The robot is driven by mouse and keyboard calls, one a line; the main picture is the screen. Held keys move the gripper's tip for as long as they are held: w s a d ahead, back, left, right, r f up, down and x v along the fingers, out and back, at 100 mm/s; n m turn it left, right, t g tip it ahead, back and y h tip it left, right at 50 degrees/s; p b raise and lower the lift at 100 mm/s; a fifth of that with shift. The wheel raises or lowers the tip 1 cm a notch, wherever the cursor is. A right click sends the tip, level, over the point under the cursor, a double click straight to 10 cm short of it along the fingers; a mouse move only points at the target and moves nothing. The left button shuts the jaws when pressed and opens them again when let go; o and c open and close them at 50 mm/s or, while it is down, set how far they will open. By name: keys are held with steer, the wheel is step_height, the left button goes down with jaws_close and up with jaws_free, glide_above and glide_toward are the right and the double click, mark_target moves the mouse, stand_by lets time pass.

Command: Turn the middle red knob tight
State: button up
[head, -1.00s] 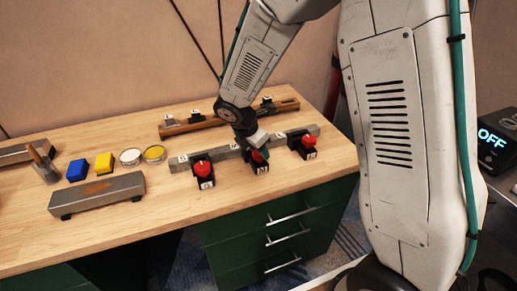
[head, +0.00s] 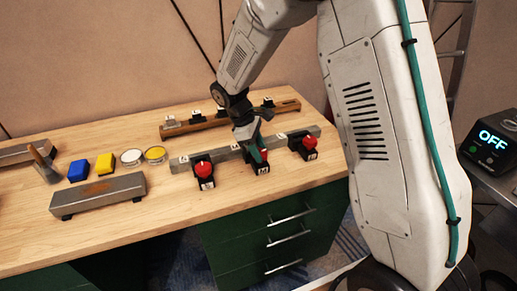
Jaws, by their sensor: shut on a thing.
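Three red knobs on black bases stand in a row along a grey bar (head: 180,165) on the wooden bench. The middle red knob (head: 264,154) is mostly hidden by my gripper (head: 257,155), which comes down on it from above and is shut on it. The left red knob (head: 203,170) and the right red knob (head: 309,142) stand free on either side. White labels show on the bases, too small to read. The middle knob's exact angle cannot be told.
Behind stands a brown rail (head: 195,124) with several small black and white pieces. A screen reading OFF (head: 495,136) is at right.

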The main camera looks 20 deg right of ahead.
steer(key=m+g+y, duration=0.1)
steer(key=m, duration=0.3)
steer(key=shift+w+d, duration=0.1)
steer(key=shift+m, duration=0.3)
stand_by(0.4)
steer(key=o, duration=1)
steer(key=shift+r, duration=0.1)
steer(key=v, duration=0.7)
steer(key=shift+w+r, duration=0.2)
steer(key=shift+r, duration=0.1)
